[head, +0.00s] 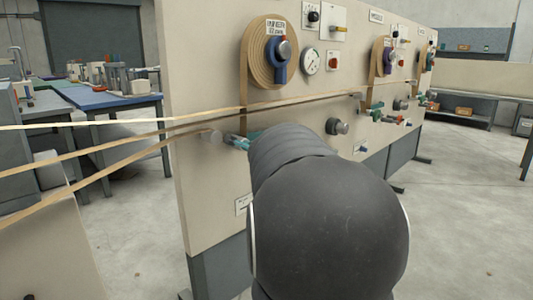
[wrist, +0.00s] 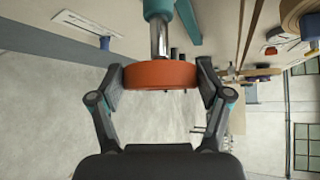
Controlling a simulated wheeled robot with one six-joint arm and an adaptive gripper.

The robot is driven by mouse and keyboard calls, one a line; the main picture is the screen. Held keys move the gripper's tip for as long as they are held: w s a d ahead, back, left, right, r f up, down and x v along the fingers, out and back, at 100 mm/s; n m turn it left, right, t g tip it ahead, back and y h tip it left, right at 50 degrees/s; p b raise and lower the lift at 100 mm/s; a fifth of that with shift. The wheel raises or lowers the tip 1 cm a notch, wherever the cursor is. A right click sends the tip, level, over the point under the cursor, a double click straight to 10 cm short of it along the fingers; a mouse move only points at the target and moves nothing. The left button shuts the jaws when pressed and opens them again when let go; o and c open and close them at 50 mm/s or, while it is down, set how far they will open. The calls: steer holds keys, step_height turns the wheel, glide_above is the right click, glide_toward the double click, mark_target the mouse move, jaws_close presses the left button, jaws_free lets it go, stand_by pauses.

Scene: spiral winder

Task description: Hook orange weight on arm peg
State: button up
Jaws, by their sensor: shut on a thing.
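The orange weight (wrist: 160,78) is a round disc seen nearly edge-on in the wrist view. My gripper (wrist: 160,72) is shut on it, with one finger pressed on each side. In the head view, my own dark arm hides the gripper and the weight. A teal part (head: 238,141) shows just left of my arm, by the panel.
The beige machine panel (head: 205,190) stands close beside my arm, with spools (head: 256,68), a gauge (head: 311,62) and knobs (head: 337,127) jutting out. Tan strips (head: 110,151) run across to the left. A blue-topped table (head: 90,98) is behind. Open floor (head: 460,220) lies at right.

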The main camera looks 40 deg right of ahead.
steer(key=w, duration=0.5)
steer(key=shift+w+a+f, duration=0.1)
steer(key=shift+w+a, duration=0.15)
stand_by(0.3)
steer(key=shift+f, duration=0.15)
stand_by(0.4)
step_height(320, 180, down, 8)
steer(key=b, duration=0.7)
steer(key=shift+r, duration=0.25)
steer(key=o, duration=1.8)
steer(key=shift+r, duration=0.1)
steer(key=shift+c, duration=0.2)
steer(key=v, duration=0.8)
